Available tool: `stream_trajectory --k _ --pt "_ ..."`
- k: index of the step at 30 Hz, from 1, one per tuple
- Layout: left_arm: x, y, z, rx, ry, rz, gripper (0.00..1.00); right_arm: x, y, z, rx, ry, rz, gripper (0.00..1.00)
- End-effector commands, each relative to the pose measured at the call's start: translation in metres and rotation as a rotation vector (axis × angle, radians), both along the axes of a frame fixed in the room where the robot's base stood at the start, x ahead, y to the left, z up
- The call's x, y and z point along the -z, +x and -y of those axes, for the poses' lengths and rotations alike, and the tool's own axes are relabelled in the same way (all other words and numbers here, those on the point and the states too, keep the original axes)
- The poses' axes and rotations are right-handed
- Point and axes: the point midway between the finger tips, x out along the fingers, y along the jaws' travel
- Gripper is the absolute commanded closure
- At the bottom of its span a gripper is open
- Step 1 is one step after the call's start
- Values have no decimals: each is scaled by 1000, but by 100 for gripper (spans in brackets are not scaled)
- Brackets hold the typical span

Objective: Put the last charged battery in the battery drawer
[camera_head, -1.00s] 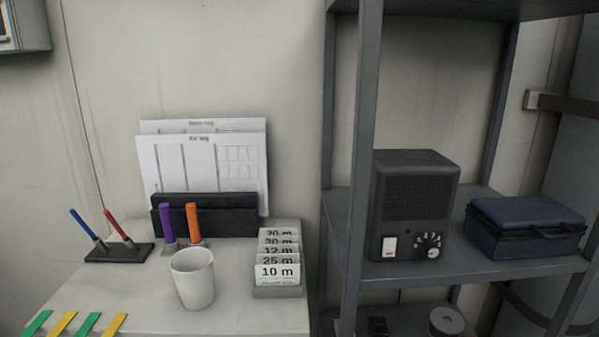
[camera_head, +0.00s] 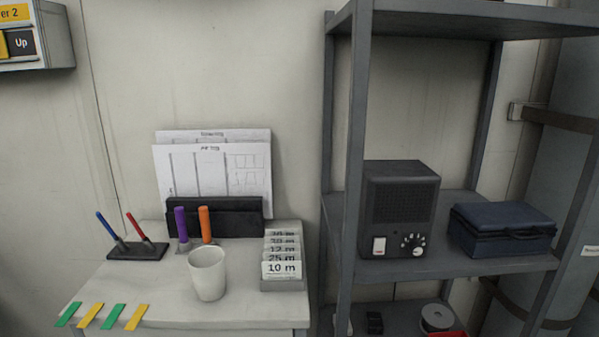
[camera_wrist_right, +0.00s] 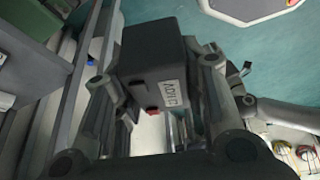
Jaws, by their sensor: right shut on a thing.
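In the right wrist view my right gripper (camera_wrist_right: 165,122) is shut on a dark box-shaped battery (camera_wrist_right: 153,62). The battery has a white label with letters on one face and a small red part near its lower edge. The gripper's fingers sit on both sides of it. I cannot make out a battery drawer in these frames.
A white desk (camera_head: 190,308) holds a cup (camera_head: 207,273), pens, papers and depth cards (camera_head: 282,262). To its right a grey metal shelf (camera_head: 345,200) carries a dark speaker box (camera_head: 400,208) and a blue case (camera_head: 502,230). Teal floor (camera_wrist_right: 240,70) shows in the wrist view.

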Motion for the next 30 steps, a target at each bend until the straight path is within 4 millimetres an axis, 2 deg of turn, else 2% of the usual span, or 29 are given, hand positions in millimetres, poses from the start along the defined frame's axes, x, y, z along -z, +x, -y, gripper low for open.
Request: stream_trajectory --k 1,4,8,15,21,25,30 --pt "-2 -4 0 1 1 -7 60 -18 8 1 44 2 6 98" --pt "5 -16 -2 3 2 -19 60 -45 24 5 162 2 8 98" --pt "14 -39 -6 8 5 -39 60 -93 51 11 369 5 12 98" --pt "25 -92 -15 15 10 -72 60 -185 94 23 780 8 12 98" --pt "24 -136 -23 21 13 -95 60 -254 119 33 1094 8 9 98" --pt "23 -156 -27 24 15 -102 60 -282 128 38 1233 6 6 98" --pt "23 -168 -30 26 16 -109 60 -297 132 41 1319 3 1 98"
